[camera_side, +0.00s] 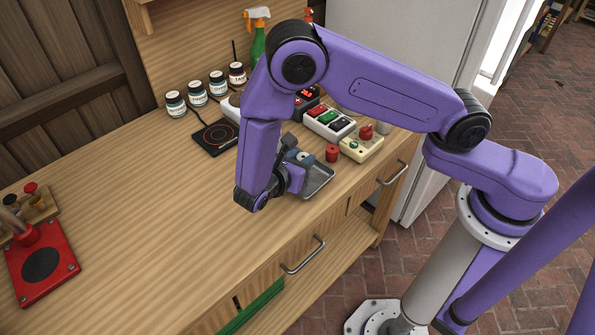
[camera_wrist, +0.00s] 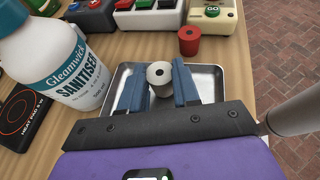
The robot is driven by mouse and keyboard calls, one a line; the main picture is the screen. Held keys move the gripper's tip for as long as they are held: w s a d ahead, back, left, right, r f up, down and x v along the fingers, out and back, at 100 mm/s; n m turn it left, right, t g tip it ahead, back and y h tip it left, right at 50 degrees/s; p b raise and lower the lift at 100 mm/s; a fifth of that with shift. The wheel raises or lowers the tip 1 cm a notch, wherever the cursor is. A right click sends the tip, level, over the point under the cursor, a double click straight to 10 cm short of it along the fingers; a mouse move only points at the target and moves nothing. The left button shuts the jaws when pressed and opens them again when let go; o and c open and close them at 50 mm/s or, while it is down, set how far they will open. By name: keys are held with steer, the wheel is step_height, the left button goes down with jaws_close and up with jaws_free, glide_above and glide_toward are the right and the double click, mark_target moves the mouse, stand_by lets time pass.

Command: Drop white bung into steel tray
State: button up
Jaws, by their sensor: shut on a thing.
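The white bung (camera_wrist: 160,76) has a dark hole in its top and sits between the two blue fingers of my gripper (camera_wrist: 159,84) in the wrist view. My gripper is shut on it. The steel tray (camera_wrist: 206,72) lies behind and below the fingers, so the bung appears over the tray; I cannot tell its exact height above it. In the side view the tray (camera_side: 320,181) shows its right part, and my arm hides its left part. My gripper (camera_side: 301,163) is over the tray there, and the bung is hard to make out.
A Gleamwick sanitiser bottle (camera_wrist: 62,62) stands close left of the tray. A red bung (camera_wrist: 190,40) stands behind the tray. A heat pad (camera_side: 216,137), a button box (camera_side: 329,122) and a cream box (camera_side: 361,147) stand farther back. The bench's left middle is clear.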

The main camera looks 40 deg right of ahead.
steer(key=o, duration=1.1)
steer(key=v, duration=1.7)
steer(key=shift+a, duration=0.25)
steer(key=s+d+r+m+g+y, duration=0.2)
steer(key=s+d+r+y, duration=0.1)
steer(key=d, duration=0.3)
steer(key=s+d+r+m+g+y, duration=0.1)
steer(key=s+d+r+m+y, duration=0.1)
steer(key=s+d+r+y, duration=0.3)
steer(key=s+d+r+m+y, duration=0.1)
steer(key=s+d+m+y, duration=0.3)
steer(key=s+d, duration=0.6)
steer(key=shift+d+r+m+g+y, duration=0.25)
steer(key=shift+d+m+g+y, duration=0.25)
steer(key=shift+d, duration=0.45)
